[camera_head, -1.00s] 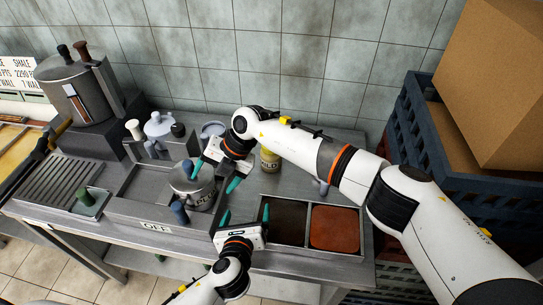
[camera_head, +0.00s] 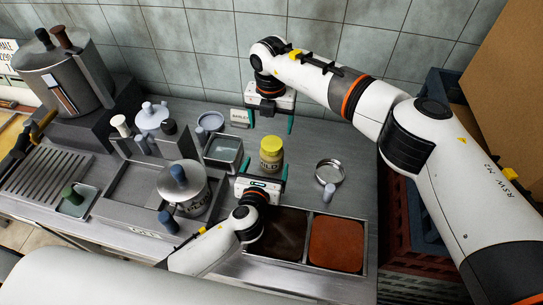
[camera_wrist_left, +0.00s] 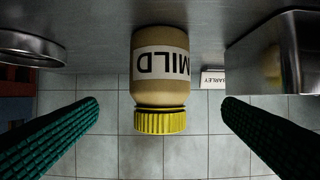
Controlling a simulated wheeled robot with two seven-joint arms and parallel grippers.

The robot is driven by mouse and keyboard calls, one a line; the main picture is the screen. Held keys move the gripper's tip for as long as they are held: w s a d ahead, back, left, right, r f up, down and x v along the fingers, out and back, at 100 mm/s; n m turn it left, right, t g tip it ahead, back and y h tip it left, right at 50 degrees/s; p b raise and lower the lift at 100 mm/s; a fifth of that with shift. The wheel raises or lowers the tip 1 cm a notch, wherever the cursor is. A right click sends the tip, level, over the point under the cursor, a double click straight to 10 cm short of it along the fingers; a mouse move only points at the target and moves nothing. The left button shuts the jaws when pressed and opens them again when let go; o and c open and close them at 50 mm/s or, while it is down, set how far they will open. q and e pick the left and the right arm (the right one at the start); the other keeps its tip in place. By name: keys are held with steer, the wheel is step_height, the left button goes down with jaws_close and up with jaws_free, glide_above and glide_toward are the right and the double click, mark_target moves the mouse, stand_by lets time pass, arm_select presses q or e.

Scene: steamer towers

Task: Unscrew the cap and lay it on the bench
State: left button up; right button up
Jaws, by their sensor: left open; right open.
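The MILD jar (camera_head: 270,163) stands upright on the steel bench (camera_head: 318,143) with its yellow cap (camera_head: 271,144) on top. In the left wrist view the jar (camera_wrist_left: 160,75) appears upside down, with its ribbed cap (camera_wrist_left: 160,122) between and beyond my open fingers, touching neither. My left gripper (camera_head: 261,167) is open and low on the near side of the jar, pointing at it. My right gripper (camera_head: 270,120) is open and empty, pointing down above and behind the cap in the picture.
A lidded pot (camera_head: 183,188) stands left of the jar. A square steel container (camera_head: 223,152) and a BARLEY card (camera_head: 239,117) are behind left. Sunken trays of dark and orange-red contents (camera_head: 337,243) lie in front. Bare bench is right of the jar.

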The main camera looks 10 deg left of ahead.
mark_target(269, 160)
arm_select(q)
steer(key=x, duration=0.6)
steer(key=shift+w+f, duration=0.1)
arm_select(e)
steer(key=shift+w+f, duration=0.4)
steer(key=shift+w, duration=0.25)
arm_select(q)
steer(key=shift+w+f, duration=0.1)
steer(key=shift+w, duration=0.25)
arm_select(e)
steer(key=shift+s, duration=0.1)
arm_select(q)
steer(key=shift+w, duration=0.3)
arm_select(e)
steer(key=shift+s+r, duration=0.2)
steer(key=shift+s, duration=0.05)
arm_select(q)
steer(key=shift+w+f, duration=0.1)
steer(key=shift+w, duration=0.15)
arm_select(e)
steer(key=shift+w, duration=0.15)
arm_select(q)
steer(key=shift+c, duration=0.4)
arm_select(e)
steer(key=shift+f, duration=0.1)
